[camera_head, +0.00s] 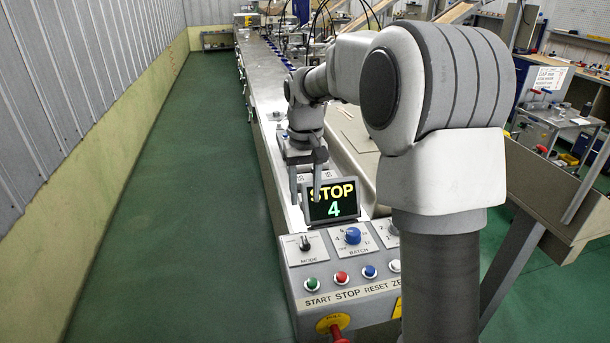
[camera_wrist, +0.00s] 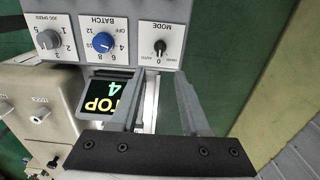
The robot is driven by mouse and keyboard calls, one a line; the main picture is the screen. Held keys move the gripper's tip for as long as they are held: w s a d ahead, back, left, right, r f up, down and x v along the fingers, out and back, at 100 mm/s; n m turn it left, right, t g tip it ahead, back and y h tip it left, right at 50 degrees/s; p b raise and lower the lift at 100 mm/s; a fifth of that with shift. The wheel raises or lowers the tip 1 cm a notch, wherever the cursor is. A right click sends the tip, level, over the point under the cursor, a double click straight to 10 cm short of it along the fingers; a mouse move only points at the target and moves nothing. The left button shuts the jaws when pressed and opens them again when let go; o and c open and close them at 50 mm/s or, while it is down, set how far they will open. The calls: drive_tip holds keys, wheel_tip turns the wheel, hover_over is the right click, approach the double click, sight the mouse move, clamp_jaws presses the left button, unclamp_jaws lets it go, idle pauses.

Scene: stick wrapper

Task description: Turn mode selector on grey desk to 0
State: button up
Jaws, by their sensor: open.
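The mode selector (camera_head: 305,243) is a small black knob on a white plate labelled MODE, at the left of the grey desk's sloped panel (camera_head: 325,272). In the wrist view the selector (camera_wrist: 159,47) appears upside down, with a 0 mark at the plate's lower middle and small labels on both sides. Its exact pointer direction is too small to tell. My gripper (camera_head: 305,195) is open and empty, fingers pointing down, above and behind the selector, beside the display. In the wrist view my gripper (camera_wrist: 159,76) has its fingertips apart, lined up with the selector without touching it.
A display (camera_head: 333,202) reading STOP 4 stands close to the right finger. A blue batch knob (camera_head: 352,235) and a jog speed knob (camera_wrist: 48,40) sit beside the selector. The green floor at left is clear.

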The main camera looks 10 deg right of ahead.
drive_tip(key=shift+r, duration=2.25)
drive_tip(key=s+r+t, duration=0.2)
drive_tip(key=s+t, duration=0.3)
drive_tip(key=s, duration=2.2)
drive_tip(key=shift+a+t, duration=0.2)
drive_tip(key=shift+t, duration=0.1)
